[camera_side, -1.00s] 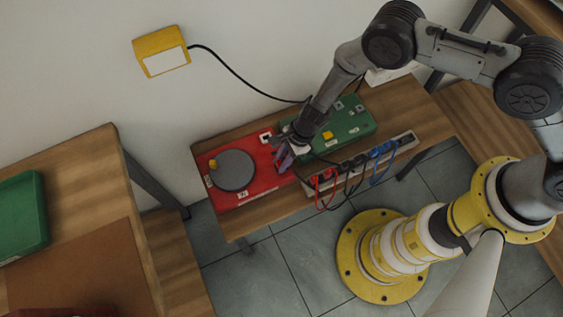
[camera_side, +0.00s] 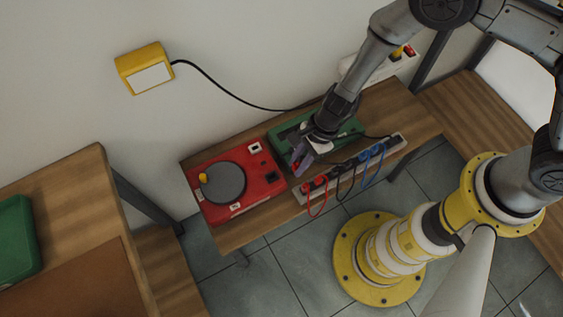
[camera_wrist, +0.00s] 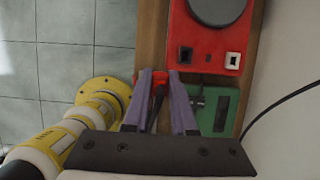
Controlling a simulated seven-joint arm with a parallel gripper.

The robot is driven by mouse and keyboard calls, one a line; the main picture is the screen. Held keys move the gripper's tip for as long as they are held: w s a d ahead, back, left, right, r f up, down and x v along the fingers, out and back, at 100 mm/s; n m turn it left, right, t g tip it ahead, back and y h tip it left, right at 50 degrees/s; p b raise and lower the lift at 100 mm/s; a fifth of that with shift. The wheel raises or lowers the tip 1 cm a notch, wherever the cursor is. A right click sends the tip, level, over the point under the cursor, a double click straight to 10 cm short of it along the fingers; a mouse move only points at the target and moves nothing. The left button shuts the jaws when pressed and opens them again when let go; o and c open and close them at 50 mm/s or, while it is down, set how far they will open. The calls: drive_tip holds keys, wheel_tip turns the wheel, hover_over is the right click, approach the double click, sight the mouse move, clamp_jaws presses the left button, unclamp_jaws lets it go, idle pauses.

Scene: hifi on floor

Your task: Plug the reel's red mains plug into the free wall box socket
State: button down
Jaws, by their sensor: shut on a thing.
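My gripper (camera_side: 299,160) is above the bench, near the gap between the red reel unit and the green box. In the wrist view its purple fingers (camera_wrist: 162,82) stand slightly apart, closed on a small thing. Red shows between them, consistent with the red plug (camera_wrist: 159,80), but its outline is mostly hidden and its cord cannot be traced. The red reel unit (camera_side: 262,190) has a grey disc and a yellow knob. The white wall box (camera_side: 376,74) is behind my arm, with a yellow part and a red part on it. Its free socket cannot be made out.
A green box (camera_side: 284,131) lies beside the reel unit. A socket strip (camera_side: 300,197) with red, black and blue cords runs along the bench's front edge. A yellow wall unit (camera_side: 140,55) has a black cable sagging behind the bench. A side table (camera_side: 75,190) stands at left.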

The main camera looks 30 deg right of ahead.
drive_tip(key=shift+s+d+r+m, duration=0.5)
drive_tip(key=shift+s+d+r, duration=1.45)
drive_tip(key=shift+s, duration=0.95)
wheel_tip(320, 180, up, 13)
drive_tip(key=w+n, duration=0.1)
drive_tip(key=w, duration=0.1)
drive_tip(key=w+d, duration=0.8)
drive_tip(key=d, duration=0.5)
drive_tip(key=w+d, duration=0.8)
drive_tip(key=d, duration=0.5)
drive_tip(key=w+d, duration=0.8)
drive_tip(key=d, duration=0.6)
drive_tip(key=f, duration=1.4)
drive_tip(key=shift+s+a+f, duration=0.2)
drive_tip(key=shift+a+f, duration=0.2)
drive_tip(key=shift+f, duration=0.25)
